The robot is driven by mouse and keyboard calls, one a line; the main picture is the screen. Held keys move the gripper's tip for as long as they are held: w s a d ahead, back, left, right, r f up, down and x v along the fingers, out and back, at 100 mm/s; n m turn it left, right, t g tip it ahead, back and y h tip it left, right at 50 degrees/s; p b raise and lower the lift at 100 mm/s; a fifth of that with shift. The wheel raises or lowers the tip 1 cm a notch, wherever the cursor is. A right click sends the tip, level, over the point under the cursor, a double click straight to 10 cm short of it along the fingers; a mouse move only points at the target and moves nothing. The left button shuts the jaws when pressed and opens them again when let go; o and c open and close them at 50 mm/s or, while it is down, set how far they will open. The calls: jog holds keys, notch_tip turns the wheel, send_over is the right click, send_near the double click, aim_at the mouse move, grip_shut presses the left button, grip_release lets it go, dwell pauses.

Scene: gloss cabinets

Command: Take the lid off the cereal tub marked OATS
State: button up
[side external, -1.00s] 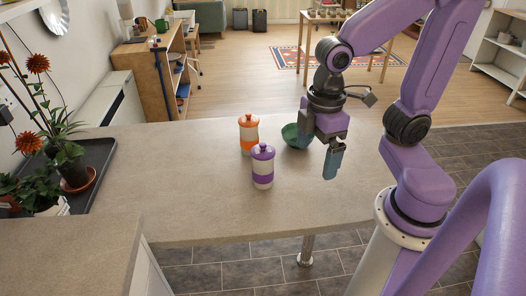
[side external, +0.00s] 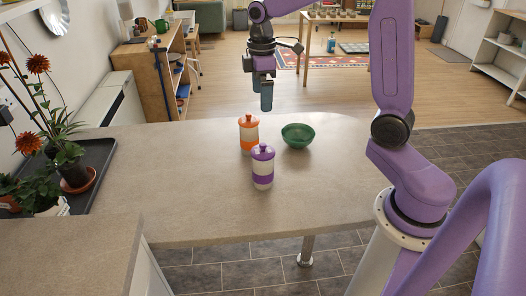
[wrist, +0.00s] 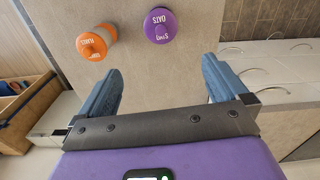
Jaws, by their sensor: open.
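The tub with the purple lid and purple band (side external: 263,168) stands upright on the counter in the side view. In the wrist view its round purple lid (wrist: 161,26) reads OATS and sits on top. The tub with the orange lid and band (side external: 248,134) stands just behind it to the left; its orange lid also shows in the wrist view (wrist: 92,46), with lettering too small to read surely. My gripper (side external: 266,108) hangs above and behind the tubs, apart from both. In the wrist view its two blue fingers (wrist: 160,85) are spread with nothing between them.
A green bowl (side external: 298,136) stands on the counter, right of the orange tub. A potted plant on a dark tray (side external: 101,155) is at the left. The front and right of the counter (side external: 200,205) are clear.

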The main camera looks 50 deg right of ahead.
send_over(263, 144)
notch_tip(263, 144, down, 12)
jog(key=shift+w+f, duration=0.1)
jog(key=shift+w, duration=0.05)
jog(key=shift+f, duration=2.6)
jog(key=c, duration=0.9)
